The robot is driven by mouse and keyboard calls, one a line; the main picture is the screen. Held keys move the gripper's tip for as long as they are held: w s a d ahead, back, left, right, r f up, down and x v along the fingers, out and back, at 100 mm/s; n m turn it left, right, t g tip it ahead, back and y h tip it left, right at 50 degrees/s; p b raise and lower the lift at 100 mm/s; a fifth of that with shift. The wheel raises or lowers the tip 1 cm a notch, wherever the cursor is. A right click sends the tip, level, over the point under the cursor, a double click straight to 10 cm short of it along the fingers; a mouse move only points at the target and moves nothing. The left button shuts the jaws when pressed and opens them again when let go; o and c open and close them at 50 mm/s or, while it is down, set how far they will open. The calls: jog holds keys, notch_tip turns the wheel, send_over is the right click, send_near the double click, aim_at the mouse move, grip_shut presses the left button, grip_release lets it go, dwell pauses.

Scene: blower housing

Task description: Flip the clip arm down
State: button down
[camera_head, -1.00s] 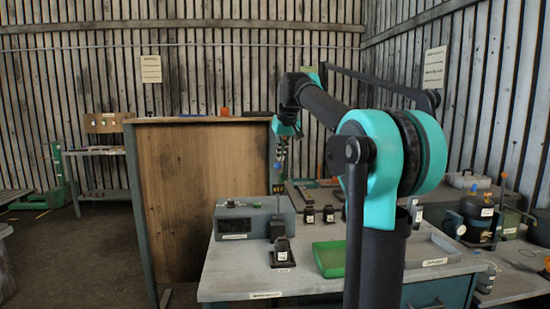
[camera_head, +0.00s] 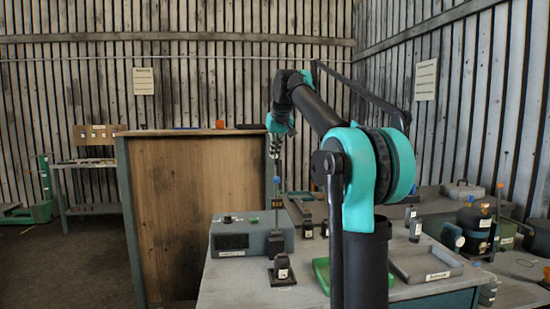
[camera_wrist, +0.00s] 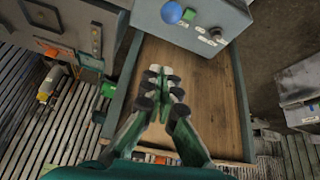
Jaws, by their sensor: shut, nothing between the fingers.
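An upright thin arm with a blue ball knob (camera_head: 276,180) stands at the right end of the grey box (camera_head: 230,241) on the bench; I take it for the clip arm. In the wrist view the blue knob (camera_wrist: 171,12) shows at the top edge, beside a green part on the grey box (camera_wrist: 215,20). My gripper (camera_head: 275,153) points down just above the knob in the head view, apparently apart from it. In the wrist view my gripper (camera_wrist: 163,88) has its fingers together and empty, over the brown wooden panel. The foot of the upright arm is partly hidden.
A black clip-like block (camera_head: 282,270) stands in front of the grey box. The tall wooden panel (camera_head: 190,215) stands left of the bench.

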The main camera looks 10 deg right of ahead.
jog(key=d+x, duration=0.1)
jog(key=x, duration=0.7)
jog(key=shift+s+a+f, duration=0.1)
jog(key=shift+s+f, duration=0.1)
jog(key=shift+s, duration=0.75)
jog(key=shift+s+f, duration=0.2)
jog(key=shift+s, duration=0.75)
jog(key=shift+s, duration=0.1)
